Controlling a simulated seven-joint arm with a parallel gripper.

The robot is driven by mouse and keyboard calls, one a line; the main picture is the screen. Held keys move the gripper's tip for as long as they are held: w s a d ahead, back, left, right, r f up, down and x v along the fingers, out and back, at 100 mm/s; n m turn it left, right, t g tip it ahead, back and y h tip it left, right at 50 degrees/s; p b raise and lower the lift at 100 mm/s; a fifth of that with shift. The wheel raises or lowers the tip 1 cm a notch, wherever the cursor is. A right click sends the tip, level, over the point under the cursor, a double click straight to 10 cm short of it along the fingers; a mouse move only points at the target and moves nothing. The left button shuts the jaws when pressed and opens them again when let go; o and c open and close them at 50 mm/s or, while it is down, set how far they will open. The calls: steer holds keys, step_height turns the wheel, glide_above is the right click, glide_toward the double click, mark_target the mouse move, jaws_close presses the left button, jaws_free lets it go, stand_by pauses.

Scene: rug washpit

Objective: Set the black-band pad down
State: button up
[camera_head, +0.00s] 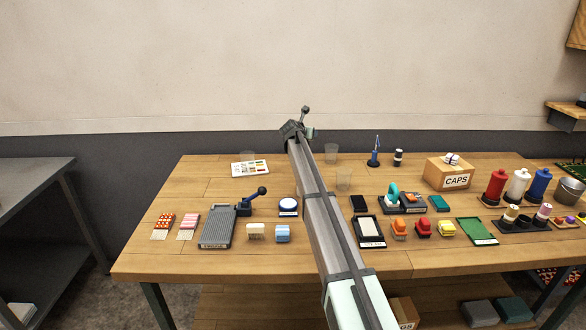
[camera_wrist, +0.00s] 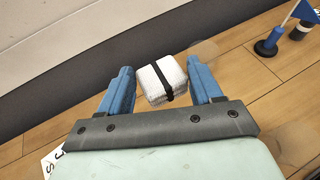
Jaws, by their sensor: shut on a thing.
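The black-band pad (camera_wrist: 154,84) is a small white block with a black strap around it, seen in the wrist view. It sits between the two blue fingers of my gripper (camera_wrist: 160,82), which is shut on it. Wooden planks show behind and around the pad; I cannot tell its height above them. In the head view my arm covers the middle of the table, and my gripper (camera_head: 299,129) shows only in part near the table's far edge. The pad is hidden there.
The wooden table (camera_head: 160,260) is crowded. Clear cups (camera_head: 331,153), a blue flag stand (camera_head: 375,154) and a CAPS box (camera_head: 458,173) stand towards the back. A black-framed tray (camera_head: 370,231) lies right of my arm. Bare wood shows at back left.

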steer(key=w+a, duration=0.3)
steer(key=a, duration=0.3)
steer(key=shift+w+f, duration=0.1)
steer(key=shift+f, duration=7.35)
steer(key=o, duration=1.1)
steer(key=shift+f, duration=0.1)
steer(key=shift+a+r, duration=0.1)
steer(key=shift+r, duration=0.1)
steer(key=v, duration=1.2)
steer(key=shift+f, duration=0.15)
